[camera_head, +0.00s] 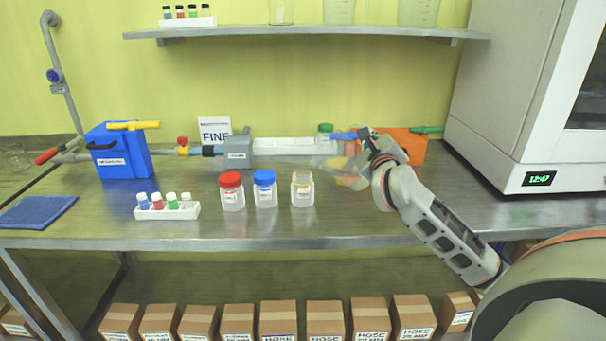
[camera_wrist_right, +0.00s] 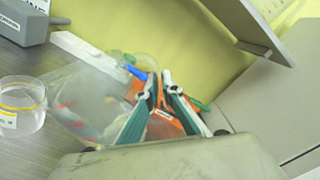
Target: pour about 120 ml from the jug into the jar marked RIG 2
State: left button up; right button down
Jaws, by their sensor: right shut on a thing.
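My right gripper (camera_head: 372,158) is shut on a clear jug (camera_head: 334,163), a faint see-through shape left of the fingers. The jug seems tilted toward the left; its mouth and liquid level are hard to make out. In the right wrist view the jug (camera_wrist_right: 82,100), with red marks, lies left of my right gripper's fingers (camera_wrist_right: 160,82). An open glass jar with a yellow band (camera_head: 302,190) stands upright on the bench, left of and nearer than the jug; it also shows in the right wrist view (camera_wrist_right: 20,108). Its label is too small to read. My left gripper is out of view.
A red-lidded jar (camera_head: 232,192) and a blue-lidded jar (camera_head: 265,190) stand left of the open jar. A vial rack (camera_head: 167,213) is farther left. A shelf (camera_head: 300,32) hangs above.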

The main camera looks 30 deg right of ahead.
jog(key=shift+w+a+r+n+p, duration=0.15)
jog(key=shift+r+n+p, duration=0.1)
jog(key=shift+r, duration=0.2)
jog(key=shift+w+a+r+n+p, duration=0.15)
jog(key=shift+r+n+p, duration=0.1)
jog(key=shift+r, duration=0.15)
jog(key=shift+w+a+r+n+p, duration=0.3)
jog(key=shift+a+r+n+p, duration=0.35)
jog(key=shift+r+n, duration=0.2)
dwell(2.5)
jog(key=f+m+b, duration=0.1)
jog(key=s+d+f+m+b, duration=0.1)
jog(key=f, duration=0.1)
jog(key=d+f+m+b, duration=0.1)
jog(key=shift+s+f, duration=0.2)
jog(key=shift+f, duration=0.05)
jog(key=shift+w+d+r, duration=0.1)
jog(key=shift+d+r, duration=0.05)
jog(key=shift+r, duration=0.1)
jog(key=shift+s+d+f+m, duration=0.2)
jog(key=shift+f+m, duration=0.15)
jog(key=shift+f, duration=0.15)
jog(key=shift+s+d+f+m+b, duration=0.15)
jog(key=shift+d+f+m+b, duration=0.1)
jog(key=shift+f+m+b, duration=0.25)
jog(key=shift+d, duration=0.1)
